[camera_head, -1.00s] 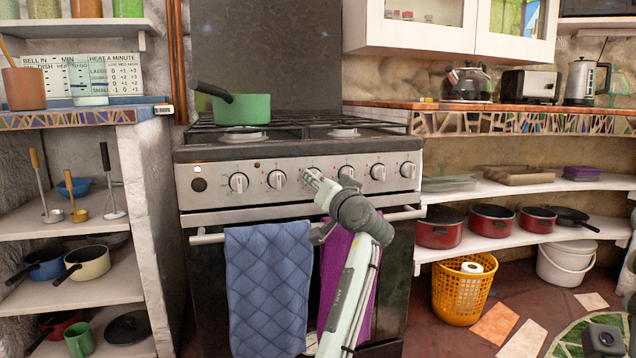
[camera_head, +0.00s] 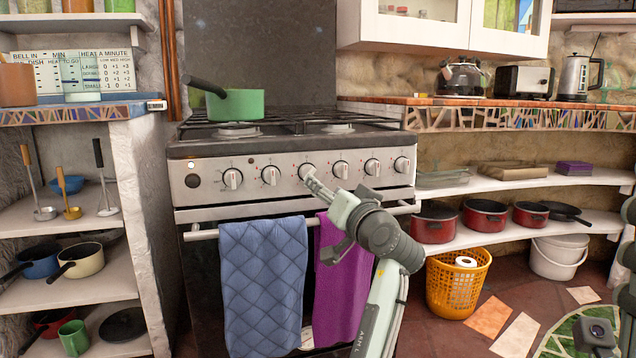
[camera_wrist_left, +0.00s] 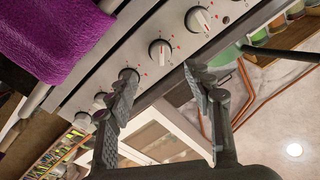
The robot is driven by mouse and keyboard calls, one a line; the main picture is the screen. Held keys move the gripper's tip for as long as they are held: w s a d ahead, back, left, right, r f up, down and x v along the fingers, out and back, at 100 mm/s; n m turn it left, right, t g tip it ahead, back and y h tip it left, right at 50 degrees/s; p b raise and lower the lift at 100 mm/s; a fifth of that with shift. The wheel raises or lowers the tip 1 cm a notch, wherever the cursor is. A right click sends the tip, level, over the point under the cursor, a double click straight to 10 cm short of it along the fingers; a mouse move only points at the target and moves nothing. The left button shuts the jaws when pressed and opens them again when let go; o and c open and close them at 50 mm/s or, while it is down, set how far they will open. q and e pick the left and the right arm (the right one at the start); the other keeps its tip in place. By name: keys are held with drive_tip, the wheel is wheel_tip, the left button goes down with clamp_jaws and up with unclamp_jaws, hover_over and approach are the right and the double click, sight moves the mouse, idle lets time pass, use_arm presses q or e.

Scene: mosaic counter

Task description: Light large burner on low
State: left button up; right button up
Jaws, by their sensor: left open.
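The stove's front panel carries several white knobs in a row: the leftmost knob (camera_head: 232,178), a second knob (camera_head: 270,175), a third knob (camera_head: 307,171) and more to the right. The front left burner (camera_head: 237,131) and front right burner (camera_head: 338,128) show no visible flame. My left gripper (camera_head: 313,182) is in front of the third knob and partly overlaps it. In the left wrist view my left gripper (camera_wrist_left: 160,76) is open and empty, with a knob (camera_wrist_left: 160,49) beyond the gap and another knob (camera_wrist_left: 128,75) partly behind one finger.
A green pot (camera_head: 236,104) stands at the stove's rear left. A blue towel (camera_head: 264,285) and a purple towel (camera_head: 340,280) hang on the oven rail below the knobs. A heat chart (camera_head: 105,70) stands on the left counter. Shelves flank the stove.

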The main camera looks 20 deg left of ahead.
use_arm(q)
drive_tip(key=shift+v, duration=1.6)
drive_tip(key=shift+c, duration=0.4)
clamp_jaws()
